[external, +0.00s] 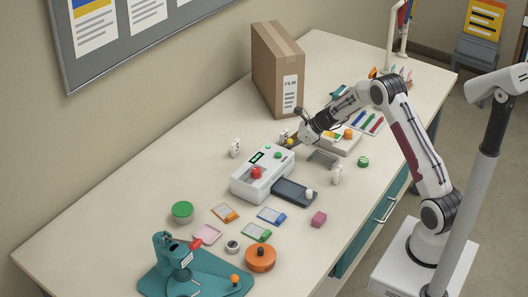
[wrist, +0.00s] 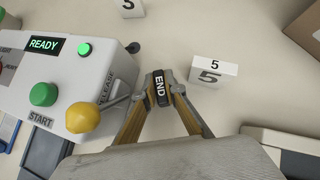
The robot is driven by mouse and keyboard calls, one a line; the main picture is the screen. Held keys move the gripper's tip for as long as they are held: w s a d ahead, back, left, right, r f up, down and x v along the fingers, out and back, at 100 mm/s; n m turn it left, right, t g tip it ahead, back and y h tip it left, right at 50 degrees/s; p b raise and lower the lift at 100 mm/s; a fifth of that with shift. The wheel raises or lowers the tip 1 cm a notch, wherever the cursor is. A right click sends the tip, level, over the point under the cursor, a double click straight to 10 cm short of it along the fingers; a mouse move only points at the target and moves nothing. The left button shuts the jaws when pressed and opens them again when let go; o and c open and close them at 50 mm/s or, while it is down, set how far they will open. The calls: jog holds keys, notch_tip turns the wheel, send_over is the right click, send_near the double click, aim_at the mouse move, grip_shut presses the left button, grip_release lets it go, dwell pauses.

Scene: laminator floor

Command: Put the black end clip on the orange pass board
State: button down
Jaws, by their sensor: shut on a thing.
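My gripper (wrist: 160,92) is shut on the black end clip (wrist: 159,88), whose white END label faces the wrist camera. In the external view my gripper (external: 299,138) is low at the far end of the white laminator (external: 262,173); the clip is too small to make out there. In the wrist view the laminator (wrist: 70,75) is just left of the fingers, with its yellow-knobbed release lever (wrist: 83,117) close to the left finger. A flat orange-edged board (external: 225,213), which looks like the orange pass board, lies on the table in front of the laminator.
A white block marked 5 (wrist: 213,72) stands right of the clip. Blue (external: 271,215) and green (external: 256,232) boards lie near the orange one. A teal press (external: 190,268), orange round pot (external: 261,257) and green-lidded tin (external: 183,212) surround that area. A tall film box (external: 275,75) stands behind.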

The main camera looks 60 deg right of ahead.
jog(key=shift+r, duration=0.15)
jog(key=shift+r, duration=4.85)
jog(key=a+r+n, duration=0.1)
jog(key=a, duration=0.5)
jog(key=w+a+n+y, duration=0.1)
jog(key=a, duration=0.6)
jog(key=a+r+n+y, duration=0.1)
jog(key=a, duration=0.6)
jog(key=shift+w+r+g, duration=0.3)
jog(key=shift+g, duration=0.1)
jog(key=s+a, duration=0.2)
jog(key=a, duration=0.7)
jog(key=s+a+n+g, duration=0.1)
jog(key=s+a, duration=0.2)
jog(key=a, duration=0.6)
jog(key=shift+s+y, duration=0.3)
jog(key=shift+s, duration=0.05)
